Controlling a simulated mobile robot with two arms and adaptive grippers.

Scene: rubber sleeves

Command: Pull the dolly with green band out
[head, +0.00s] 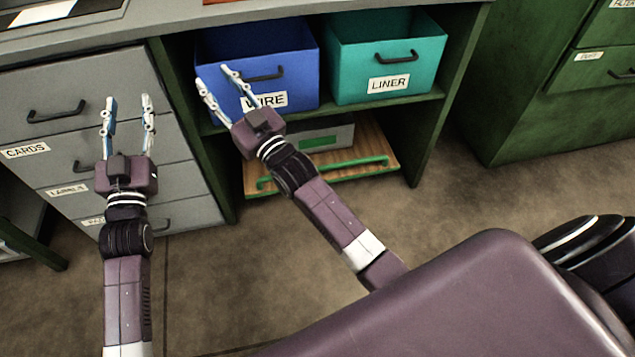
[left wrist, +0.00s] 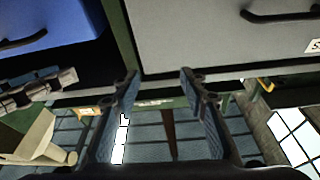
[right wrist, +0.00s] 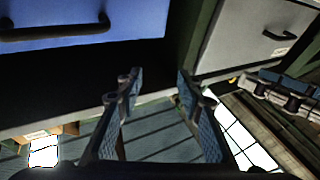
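The dolly (head: 375,140) is a low wooden board on the floor under the open shelf in the head view. A green bar (head: 330,172) runs along its front edge. A grey box with a green patch (head: 325,138) stands on it. My right arm covers part of the dolly's left side. My right gripper (head: 213,80) is open and empty in front of the blue WIRE bin, above and left of the dolly. My left gripper (head: 127,104) is open and empty in front of the grey drawers, further left. Both grippers are apart from the dolly.
The blue bin (head: 285,45) and teal LINER bin (head: 350,60) sit on the shelf above the dolly. Grey drawers (head: 80,90) with dark handles stand at left, a green cabinet (head: 530,110) at right. The floor (head: 460,200) before the dolly is clear right of my arm.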

